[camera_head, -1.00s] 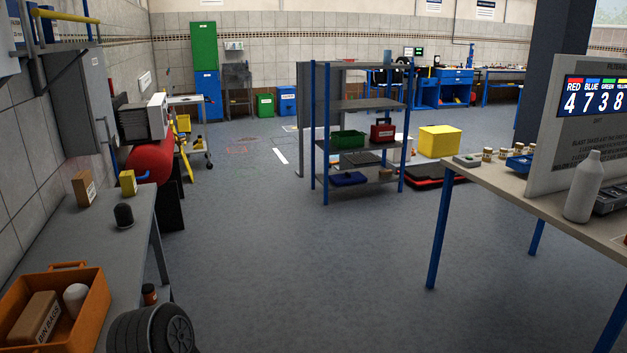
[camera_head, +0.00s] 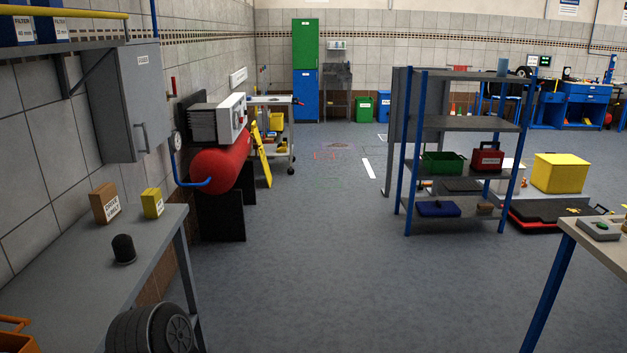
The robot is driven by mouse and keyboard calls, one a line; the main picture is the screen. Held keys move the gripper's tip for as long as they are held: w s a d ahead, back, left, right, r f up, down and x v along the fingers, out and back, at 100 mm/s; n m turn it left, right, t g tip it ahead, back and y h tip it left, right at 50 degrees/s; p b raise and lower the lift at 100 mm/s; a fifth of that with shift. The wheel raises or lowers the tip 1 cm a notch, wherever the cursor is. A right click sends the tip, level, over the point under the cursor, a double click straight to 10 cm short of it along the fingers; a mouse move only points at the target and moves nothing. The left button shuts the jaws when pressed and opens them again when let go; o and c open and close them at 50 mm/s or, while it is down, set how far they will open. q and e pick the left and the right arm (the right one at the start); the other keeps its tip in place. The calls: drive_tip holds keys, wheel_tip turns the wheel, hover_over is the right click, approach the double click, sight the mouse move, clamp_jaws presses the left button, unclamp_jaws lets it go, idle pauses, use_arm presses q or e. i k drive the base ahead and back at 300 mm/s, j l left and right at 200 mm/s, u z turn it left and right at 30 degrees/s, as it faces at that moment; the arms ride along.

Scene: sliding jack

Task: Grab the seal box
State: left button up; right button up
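No box in view has a label that I can read as a seal box. A small brown box (camera_head: 104,202) with a white label stands upright on the grey bench (camera_head: 75,262) at left; its lettering is too small to read surely. A small yellow box (camera_head: 152,203) stands just right of it, also with unreadable print. Neither of my grippers is in view.
A black domed object (camera_head: 123,249) stands on the bench. An orange crate (camera_head: 14,325) shows at lower left. Beyond are a red tank (camera_head: 220,167), a shelf rack (camera_head: 460,124), and a table (camera_head: 600,236) at right. The middle floor is clear.

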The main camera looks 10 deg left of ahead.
sight(152, 199)
drive_tip(key=i+j+u, duration=0.25)
drive_tip(key=i, duration=0.45)
drive_tip(key=i+u, duration=0.25)
drive_tip(key=i, duration=0.45)
drive_tip(key=i+l+u, duration=0.2)
drive_tip(key=i, duration=0.5)
drive_tip(key=i+l+u, duration=0.1)
drive_tip(key=i+u, duration=0.15)
drive_tip(key=i, duration=0.45)
